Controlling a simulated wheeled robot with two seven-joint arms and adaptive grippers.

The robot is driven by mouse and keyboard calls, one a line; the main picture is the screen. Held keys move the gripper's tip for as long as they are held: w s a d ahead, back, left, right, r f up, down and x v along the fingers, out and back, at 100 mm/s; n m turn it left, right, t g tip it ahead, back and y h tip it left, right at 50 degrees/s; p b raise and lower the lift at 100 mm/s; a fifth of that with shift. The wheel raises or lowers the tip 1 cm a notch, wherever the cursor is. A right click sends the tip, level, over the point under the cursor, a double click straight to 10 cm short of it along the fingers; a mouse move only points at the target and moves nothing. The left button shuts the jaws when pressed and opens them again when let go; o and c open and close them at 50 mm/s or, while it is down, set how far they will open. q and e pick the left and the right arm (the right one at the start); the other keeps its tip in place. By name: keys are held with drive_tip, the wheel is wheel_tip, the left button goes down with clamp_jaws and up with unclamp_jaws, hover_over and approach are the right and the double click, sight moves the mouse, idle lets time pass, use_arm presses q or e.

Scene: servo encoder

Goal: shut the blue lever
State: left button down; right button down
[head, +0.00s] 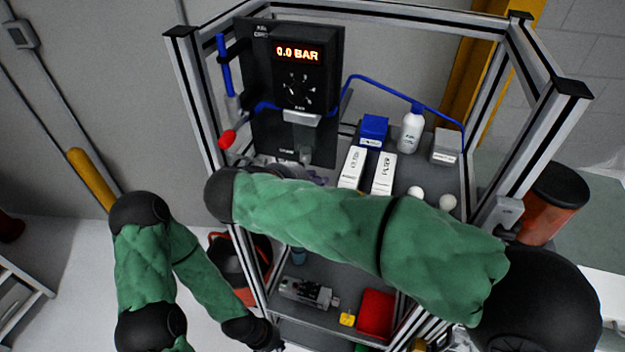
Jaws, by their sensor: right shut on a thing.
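The blue lever (225,63) stands upright at the left of the black panel (335,70), beside the left frame post. No gripper is at it. My right arm stretches across the front of the rack, and its gripper (313,176) shows only in small grey parts behind the arm, below the panel. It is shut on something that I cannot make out. My left gripper (265,335) is a dark shape low in the picture, beside the lower shelf and well below the lever. Its fingers are too dark to read.
A display (298,53) reads 0.0 BAR. A red knob (227,139) sits below the lever. White filter boxes (352,167), a blue box (373,130) and a white bottle (411,130) stand on the upper shelf. A red bin (376,313) is on the lower shelf. Metal posts (194,95) frame the rack.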

drive_tip(key=c, duration=1.2)
unclamp_jaws()
drive_tip(key=shift+a, duration=0.1)
drive_tip(key=shift+o, duration=0.2)
drive_tip(key=shift+r, duration=0.1)
drive_tip(key=v, duration=1.2)
